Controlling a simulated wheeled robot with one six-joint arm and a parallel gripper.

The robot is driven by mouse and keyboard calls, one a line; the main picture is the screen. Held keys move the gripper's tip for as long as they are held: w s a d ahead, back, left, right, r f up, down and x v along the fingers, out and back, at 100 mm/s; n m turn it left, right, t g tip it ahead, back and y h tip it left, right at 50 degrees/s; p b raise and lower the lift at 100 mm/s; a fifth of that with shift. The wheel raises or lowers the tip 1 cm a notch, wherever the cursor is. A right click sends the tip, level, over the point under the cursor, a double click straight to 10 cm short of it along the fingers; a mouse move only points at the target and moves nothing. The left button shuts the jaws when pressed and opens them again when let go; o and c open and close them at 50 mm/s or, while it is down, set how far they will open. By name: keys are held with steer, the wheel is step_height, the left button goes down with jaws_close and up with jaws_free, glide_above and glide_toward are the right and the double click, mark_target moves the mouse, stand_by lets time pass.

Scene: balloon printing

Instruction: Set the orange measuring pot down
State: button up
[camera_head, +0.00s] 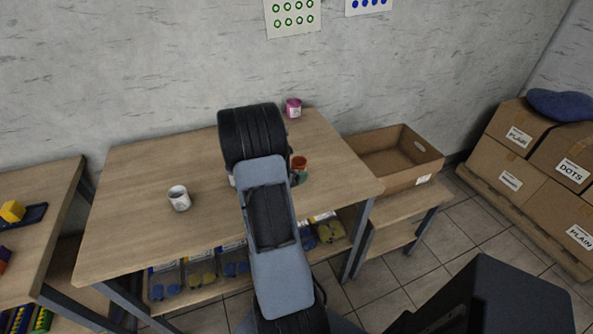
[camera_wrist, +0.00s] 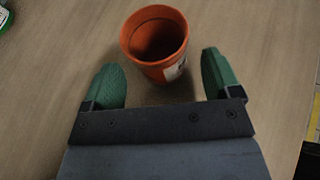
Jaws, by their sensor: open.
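The orange measuring pot (camera_wrist: 155,42) stands upright on the wooden table in the wrist view, with its open mouth up and a pale label on its side. My gripper (camera_wrist: 165,80) is open, its two green fingertips apart to the left and right of the pot's near side. No finger appears to touch the pot. In the head view the pot (camera_head: 299,163) shows just right of my arm, with a green fingertip (camera_head: 301,179) below it. My arm hides the rest of my gripper there.
A white pot (camera_head: 179,198) stands at the table's left and a pink pot (camera_head: 293,108) at its back edge. Trays of balloons lie on the shelf below. An open cardboard box (camera_head: 417,178) is to the right. The table's left middle (camera_head: 135,200) is clear.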

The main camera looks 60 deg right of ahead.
steer(key=v, duration=0.9)
steer(key=shift+a, duration=0.1)
steer(key=shift+a+r+m, duration=0.3)
steer(key=shift+a+r, duration=0.05)
steer(key=shift+a, duration=0.15)
steer(key=s+a+r+m+t+y, duration=0.1)
steer(key=a+r+m+t+y, duration=0.1)
steer(key=a, duration=0.8)
steer(key=s+a+r+m+t+y, duration=0.1)
steer(key=a+r+m+y, duration=0.3)
steer(key=a+m+y, duration=0.3)
steer(key=s+a+r+m+t+y, duration=0.1)
steer(key=a+m, duration=0.5)
steer(key=a, duration=0.8)
step_height(320, 180, up, 2)
steer(key=t+y, duration=0.1)
steer(key=y, duration=0.2)
steer(key=shift+a+m+t, duration=0.15)
steer(key=shift+m+t, duration=0.15)
steer(key=shift+s+r, duration=0.1)
